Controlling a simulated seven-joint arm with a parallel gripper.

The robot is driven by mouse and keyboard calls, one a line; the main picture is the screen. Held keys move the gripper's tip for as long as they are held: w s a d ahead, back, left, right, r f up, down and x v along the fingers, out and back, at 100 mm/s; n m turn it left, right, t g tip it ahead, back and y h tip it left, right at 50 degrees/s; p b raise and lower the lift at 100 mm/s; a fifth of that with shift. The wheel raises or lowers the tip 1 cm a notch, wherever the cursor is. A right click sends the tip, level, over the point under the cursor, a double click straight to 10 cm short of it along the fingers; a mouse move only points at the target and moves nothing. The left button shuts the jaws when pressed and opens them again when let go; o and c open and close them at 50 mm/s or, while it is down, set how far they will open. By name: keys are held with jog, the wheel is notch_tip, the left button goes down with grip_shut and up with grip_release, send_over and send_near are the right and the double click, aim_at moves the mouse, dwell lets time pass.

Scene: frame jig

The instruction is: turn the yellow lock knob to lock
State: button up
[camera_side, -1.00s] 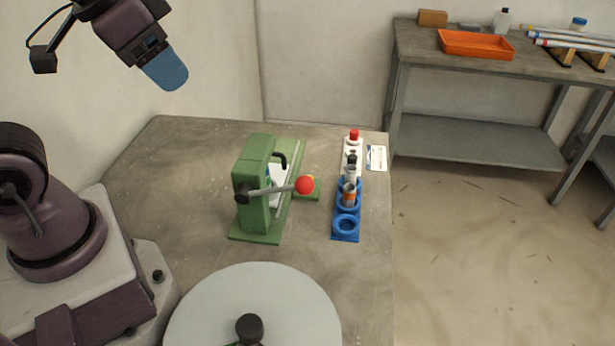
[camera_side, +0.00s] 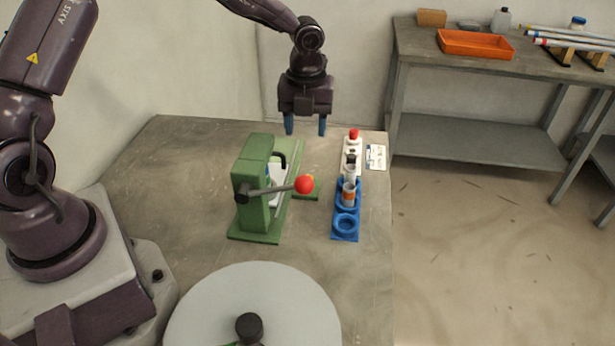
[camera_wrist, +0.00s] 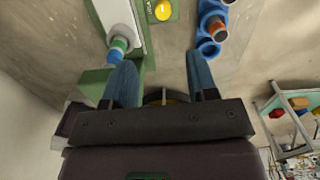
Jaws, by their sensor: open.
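The green frame jig (camera_side: 258,195) stands on the table, with a grey lever ending in a red ball (camera_side: 304,185) on its near side. A little of the yellow knob (camera_side: 311,178) shows behind the red ball. In the wrist view, a round yellow knob (camera_wrist: 163,10) sits at the top edge beside a lettered strip; its exact setting cannot be read. My gripper (camera_side: 305,130) hangs fingers down beyond the far end of the jig, apart from the knob. Its blue fingers are spread and empty, also in the wrist view (camera_wrist: 161,66).
A blue holder (camera_side: 345,226) with several upright items stands right of the jig. A white card (camera_side: 376,157) lies near the right table edge. A large grey disc (camera_side: 252,310) is in front. Another table with an orange tray (camera_side: 477,44) stands at the back right.

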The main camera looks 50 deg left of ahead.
jog(key=shift+m, duration=0.4)
jog(key=f, duration=1.4)
jog(key=shift+w, duration=0.25)
jog(key=c, duration=0.9)
